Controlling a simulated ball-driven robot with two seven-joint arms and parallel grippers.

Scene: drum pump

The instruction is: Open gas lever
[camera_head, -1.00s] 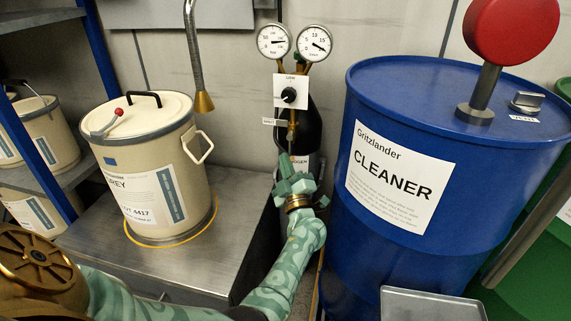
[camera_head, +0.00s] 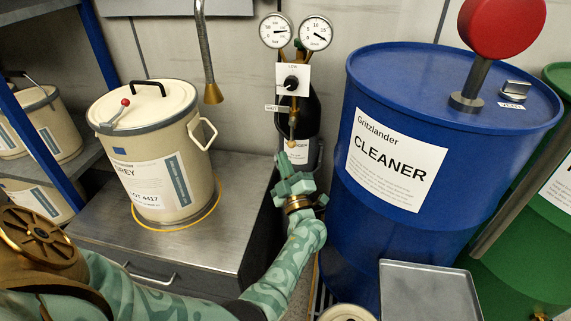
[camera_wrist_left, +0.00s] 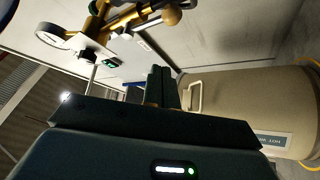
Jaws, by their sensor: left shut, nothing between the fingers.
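The dark gas bottle (camera_head: 312,117) stands against the wall between the bench and the blue drum. Its brass valve fitting (camera_head: 293,119) hangs below a small white panel with a black knob (camera_head: 292,83). A small rounded brass end (camera_head: 292,145) shows just above my left gripper (camera_head: 284,160); I cannot tell for sure that it is the lever. My left gripper is shut and empty, pointing up in front of the bottle. In the left wrist view, its fingers (camera_wrist_left: 160,84) are together and the brass fittings (camera_wrist_left: 130,22) appear apart from them. My right gripper is not in view.
The blue cleaner drum (camera_head: 440,95) stands close on the right. Two gauges (camera_head: 296,31) sit above the bottle. A grey tray (camera_head: 430,290) is at front right.

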